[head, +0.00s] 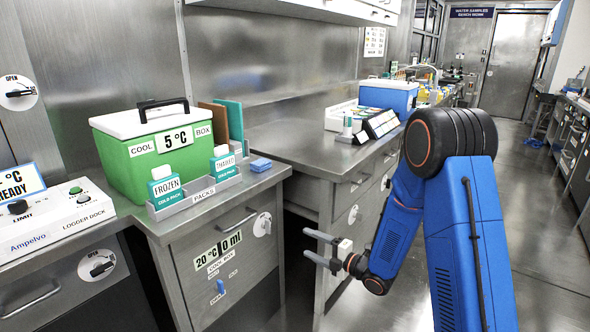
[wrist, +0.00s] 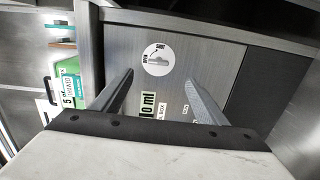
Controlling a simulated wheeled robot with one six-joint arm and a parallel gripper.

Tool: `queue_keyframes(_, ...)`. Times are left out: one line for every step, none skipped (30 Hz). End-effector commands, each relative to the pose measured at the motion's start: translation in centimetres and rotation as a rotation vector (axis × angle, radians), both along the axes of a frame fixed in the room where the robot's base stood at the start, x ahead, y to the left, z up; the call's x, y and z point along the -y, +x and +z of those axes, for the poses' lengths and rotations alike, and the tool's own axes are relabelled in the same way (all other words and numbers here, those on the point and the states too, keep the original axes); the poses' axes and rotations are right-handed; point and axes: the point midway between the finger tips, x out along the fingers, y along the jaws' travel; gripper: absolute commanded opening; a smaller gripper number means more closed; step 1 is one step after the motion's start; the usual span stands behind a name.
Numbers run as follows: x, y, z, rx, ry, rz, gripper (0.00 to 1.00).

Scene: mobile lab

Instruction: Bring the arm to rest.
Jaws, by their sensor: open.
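My arm is blue with black joints and is folded downward at the right of the head view. My gripper (head: 318,249) hangs in front of the gap between two metal counters, below the counter tops. Its two grey fingers are apart, with nothing between them. In the wrist view my gripper (wrist: 158,85) also shows open, facing a grey drawer front (wrist: 190,60) with a round open/shut label (wrist: 158,55) on it. The fingers look clear of the drawer, though the exact distance is hard to tell.
A green cool box (head: 155,150) stands on the left counter, with a packs tray (head: 205,190) in front. A logger dock (head: 55,225) is at far left. A blue and white box (head: 388,95) stands on the right counter. The floor (head: 530,200) to the right is clear.

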Motion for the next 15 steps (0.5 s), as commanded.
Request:
queue_keyframes(0.5, 0.2, 0.9, -0.017, -0.011, -0.024, 0.67)
queue_keyframes(0.9, 0.4, 1.3, -0.036, -0.017, -0.044, 0.67)
queue_keyframes(1.4, 0.6, 1.9, -0.061, -0.025, -0.069, 0.67)
queue_keyframes(1.9, 0.8, 2.3, -0.081, -0.03, -0.092, 0.67)
queue_keyframes(2.3, 0.9, 2.7, -0.102, -0.035, -0.113, 0.67)
queue_keyframes(3.0, 1.0, 3.2, -0.13, -0.041, -0.143, 0.67)
queue_keyframes(3.5, 1.0, 3.6, -0.151, -0.043, -0.168, 0.67)
queue_keyframes(4.0, 1.1, 4.0, -0.171, -0.045, -0.19, 0.67)
queue_keyframes(4.7, 1.1, 4.6, -0.199, -0.045, -0.222, 0.67)
queue_keyframes(5.2, 1.0, 5.1, -0.219, -0.044, -0.247, 0.67)
queue_keyframes(5.8, 1.0, 5.4, -0.24, -0.044, -0.271, 0.67)
queue_keyframes(6.5, 0.9, 6.0, -0.268, -0.041, -0.305, 0.67)
queue_keyframes(7.1, 0.8, 6.5, -0.288, -0.037, -0.33, 0.67)
queue_keyframes(7.6, 0.6, 6.9, -0.308, -0.033, -0.357, 0.67)
queue_keyframes(8.4, 0.4, 7.4, -0.335, -0.026, -0.39, 0.67)
